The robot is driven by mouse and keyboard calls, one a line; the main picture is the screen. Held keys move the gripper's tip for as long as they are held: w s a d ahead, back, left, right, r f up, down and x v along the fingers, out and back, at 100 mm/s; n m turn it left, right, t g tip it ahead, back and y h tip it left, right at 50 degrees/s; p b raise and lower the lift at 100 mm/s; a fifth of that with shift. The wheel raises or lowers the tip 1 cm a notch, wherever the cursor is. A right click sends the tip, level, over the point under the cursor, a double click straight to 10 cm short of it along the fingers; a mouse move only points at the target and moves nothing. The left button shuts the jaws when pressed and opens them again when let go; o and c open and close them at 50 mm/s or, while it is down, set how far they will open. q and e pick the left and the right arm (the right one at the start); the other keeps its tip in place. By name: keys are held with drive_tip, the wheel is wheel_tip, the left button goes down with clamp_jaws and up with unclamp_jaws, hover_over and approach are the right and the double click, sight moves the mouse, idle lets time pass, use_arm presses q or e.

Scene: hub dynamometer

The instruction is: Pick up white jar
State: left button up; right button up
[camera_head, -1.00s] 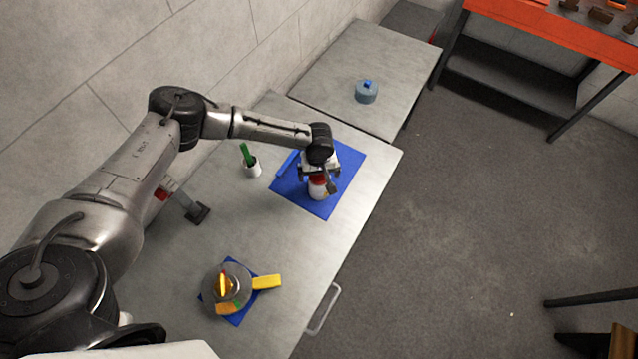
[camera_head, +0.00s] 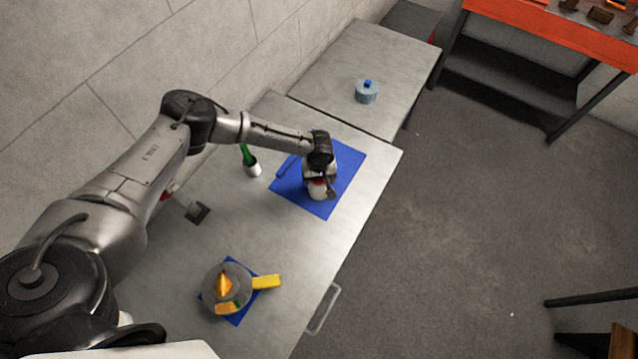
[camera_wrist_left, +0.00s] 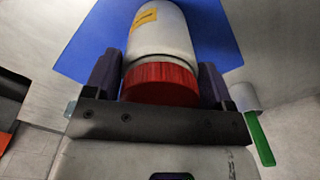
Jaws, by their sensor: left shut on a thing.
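The white jar (camera_wrist_left: 160,38) with a red lid (camera_wrist_left: 160,83) and a yellow label is between the two fingers of my left gripper (camera_wrist_left: 158,85) in the left wrist view. The fingers are shut on it around the lid end. In the head view the jar (camera_head: 317,190) shows below my left gripper (camera_head: 319,180), over the blue mat (camera_head: 345,165). The wrist hides much of the jar. I cannot tell whether its base touches the mat. My right gripper is not in view.
A white cup (camera_head: 253,169) with a green item stands left of the mat. A blue bar (camera_head: 287,166) lies on the mat's left edge. A grey round device (camera_head: 228,290) with yellow parts sits nearer me. A blue-grey container (camera_head: 366,93) stands on the far table.

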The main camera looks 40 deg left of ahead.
use_arm(q)
drive_tip(key=c, duration=0.8)
drive_tip(key=shift+o, duration=0.2)
